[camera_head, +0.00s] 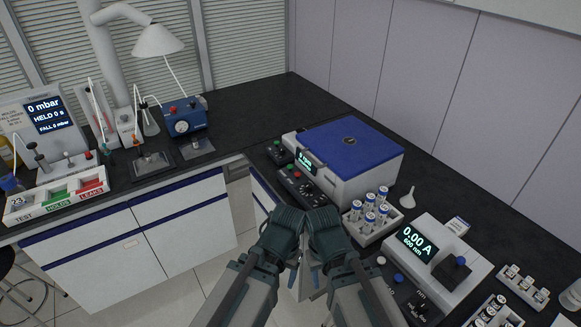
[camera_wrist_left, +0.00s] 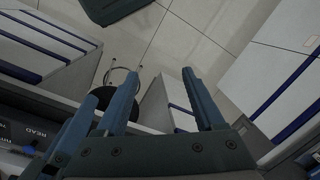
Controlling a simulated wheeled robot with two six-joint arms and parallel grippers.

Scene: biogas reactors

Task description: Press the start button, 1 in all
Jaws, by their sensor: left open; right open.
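A blue-lidded white machine (camera_head: 350,160) stands on the dark bench right of centre, with a small lit display. A black control panel (camera_head: 304,187) with a red button (camera_head: 297,174) and dark knobs sits at its front. A small dark box (camera_head: 279,152) stands beside it. I cannot read which button is marked start. My right gripper (camera_head: 318,275) hangs low in front of the bench edge, apart from the panel, open. My left gripper shows in the left wrist view (camera_wrist_left: 160,85), its blue fingers spread and empty above the floor.
A rack of vials (camera_head: 372,215) and a spectrophotometer (camera_head: 437,262) reading 0.00 A stand to the right on the bench. A pressure unit (camera_head: 45,118) and a blue device (camera_head: 181,116) stand on the left bench. Bare floor (camera_head: 185,298) lies between the cabinets and my arms.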

